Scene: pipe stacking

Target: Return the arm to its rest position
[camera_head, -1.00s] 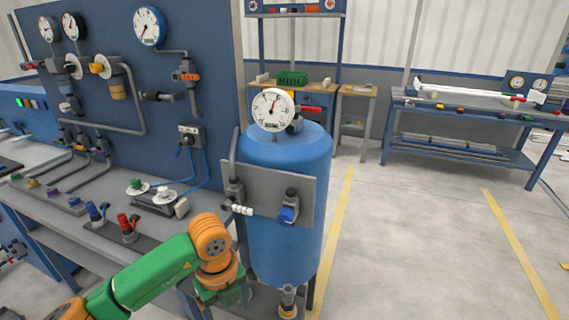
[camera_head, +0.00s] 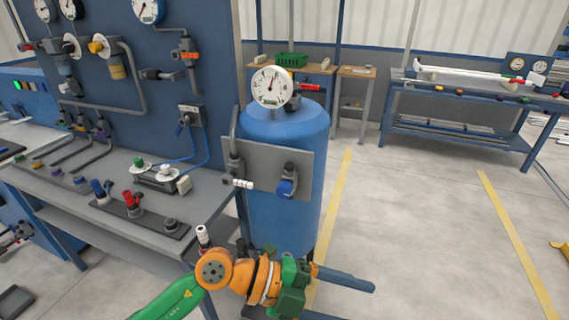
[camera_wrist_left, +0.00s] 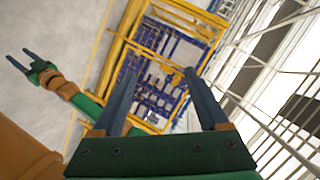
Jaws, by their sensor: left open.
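My left arm (camera_head: 215,270), green and orange, comes in from the bottom left in the head view. Its left gripper (camera_head: 350,302) points right, in front of the base of the blue tank (camera_head: 285,190), with its lower finger partly cut off by the frame. In the left wrist view the left gripper (camera_wrist_left: 158,88) has its two dark fingers spread with nothing between them. My right gripper (camera_wrist_left: 22,60) shows at the left of the wrist view, its fingers apart and empty. The right arm is not visible in the head view.
A bench (camera_head: 75,205) with valves and fittings stands at the left, below a blue gauge panel (camera_head: 150,75). The tank carries a white gauge (camera_head: 271,87). A bench with pipes (camera_head: 460,95) stands at the back right. The floor (camera_head: 420,230) right of the tank is open.

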